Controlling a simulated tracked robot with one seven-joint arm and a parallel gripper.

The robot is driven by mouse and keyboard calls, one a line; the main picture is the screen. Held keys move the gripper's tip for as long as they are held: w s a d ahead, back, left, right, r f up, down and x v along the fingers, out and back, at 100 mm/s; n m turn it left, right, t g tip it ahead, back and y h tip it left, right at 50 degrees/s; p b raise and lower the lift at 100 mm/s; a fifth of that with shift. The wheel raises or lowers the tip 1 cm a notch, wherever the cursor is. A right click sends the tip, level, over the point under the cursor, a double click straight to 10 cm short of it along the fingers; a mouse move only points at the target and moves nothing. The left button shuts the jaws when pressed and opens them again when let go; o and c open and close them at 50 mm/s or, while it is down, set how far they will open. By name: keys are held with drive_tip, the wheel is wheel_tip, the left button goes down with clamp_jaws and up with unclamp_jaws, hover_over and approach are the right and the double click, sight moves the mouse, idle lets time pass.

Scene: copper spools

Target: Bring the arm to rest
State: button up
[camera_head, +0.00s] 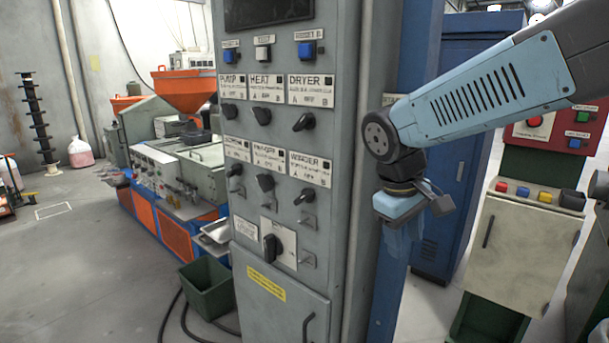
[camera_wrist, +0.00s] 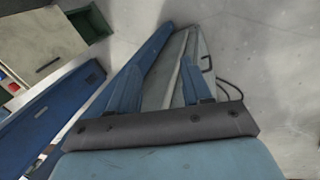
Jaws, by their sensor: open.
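My arm (camera_head: 480,100) reaches in from the upper right, its light-blue forearm sloping down to the left. My gripper (camera_head: 399,245) hangs from its end, pointing down, beside the right side of the grey control cabinet (camera_head: 285,200). Its blue fingers blend with the blue panel behind them. In the wrist view my gripper (camera_wrist: 158,80) shows two blue fingers standing apart with nothing between them. I cannot tell the exact gap to the cabinet.
The control cabinet carries several black knobs. A tall blue cabinet (camera_head: 462,150) stands behind my arm. A pale button console (camera_head: 525,245) stands at the right. A dark green bin (camera_head: 207,290) and an orange-and-blue machine (camera_head: 170,180) stand left. The left floor is largely clear.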

drive_tip(key=s+d+r+m+t+y, duration=0.2)
drive_tip(key=s+d+r+m+t, duration=0.2)
drive_tip(key=s+d+m, duration=0.1)
drive_tip(key=shift+s+r+m, duration=0.25)
drive_tip(key=shift+s+m, duration=0.55)
drive_tip(key=shift+s, duration=0.35)
